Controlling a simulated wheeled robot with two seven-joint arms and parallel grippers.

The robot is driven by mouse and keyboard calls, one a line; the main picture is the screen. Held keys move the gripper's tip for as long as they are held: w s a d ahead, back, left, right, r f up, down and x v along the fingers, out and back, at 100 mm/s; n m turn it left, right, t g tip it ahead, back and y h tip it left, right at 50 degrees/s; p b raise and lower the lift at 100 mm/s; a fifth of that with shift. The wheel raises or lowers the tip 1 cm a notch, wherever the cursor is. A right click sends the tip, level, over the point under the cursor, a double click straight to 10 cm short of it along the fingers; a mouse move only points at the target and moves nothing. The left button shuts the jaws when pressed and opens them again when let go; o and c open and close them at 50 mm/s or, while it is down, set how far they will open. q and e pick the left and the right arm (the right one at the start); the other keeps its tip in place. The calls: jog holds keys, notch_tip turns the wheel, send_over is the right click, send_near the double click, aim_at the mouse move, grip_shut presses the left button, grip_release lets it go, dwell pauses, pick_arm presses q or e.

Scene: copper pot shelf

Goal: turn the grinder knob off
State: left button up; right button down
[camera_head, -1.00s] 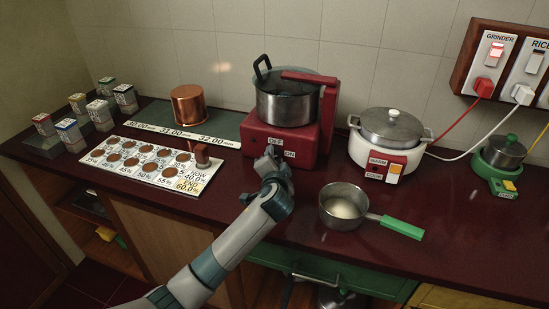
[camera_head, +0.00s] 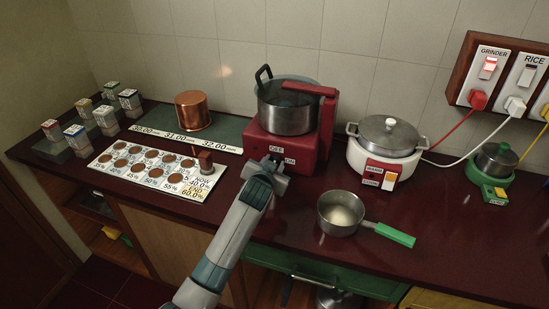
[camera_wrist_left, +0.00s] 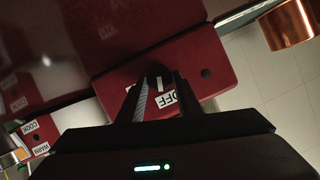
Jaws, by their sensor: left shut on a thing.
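The red grinder (camera_head: 325,125) stands at the back middle of the counter, with a dark metal pot (camera_head: 287,118) in it. Its front carries an OFF label on the left and an ON label on the right. My left gripper (camera_head: 273,160) is at this front face, between the labels. In the left wrist view the dark round knob (camera_wrist_left: 157,74) sits between the fingers of my left gripper (camera_wrist_left: 157,88), which is shut on it. The OFF label (camera_wrist_left: 186,102) is partly behind a finger. The knob's pointing direction is hidden. My right gripper is out of view.
A white rice cooker (camera_head: 386,142) stands right of the grinder. A saucepan (camera_head: 341,212) with a green handle is on the counter in front. A copper pot (camera_head: 193,110) and a marked card (camera_head: 150,165) lie to the left. The wall switch panel (camera_head: 507,75) is at the upper right.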

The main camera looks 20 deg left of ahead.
pick_arm(q)
jog(key=shift+a+n+h+p, duration=0.2)
jog(key=shift+n+h+p, duration=0.6)
jog(key=shift+n+p, duration=0.35)
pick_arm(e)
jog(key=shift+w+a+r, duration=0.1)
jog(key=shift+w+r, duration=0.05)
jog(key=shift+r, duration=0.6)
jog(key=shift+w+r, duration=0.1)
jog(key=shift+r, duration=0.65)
pick_arm(q)
jog(key=o, duration=1)
jog(key=shift+o, duration=0.2)
jog(key=shift+s, duration=0.1)
jog(key=b+v, duration=0.2)
jog(key=v, duration=1.5)
jog(key=shift+r+b, duration=0.25)
jog(key=shift+b, duration=0.05)
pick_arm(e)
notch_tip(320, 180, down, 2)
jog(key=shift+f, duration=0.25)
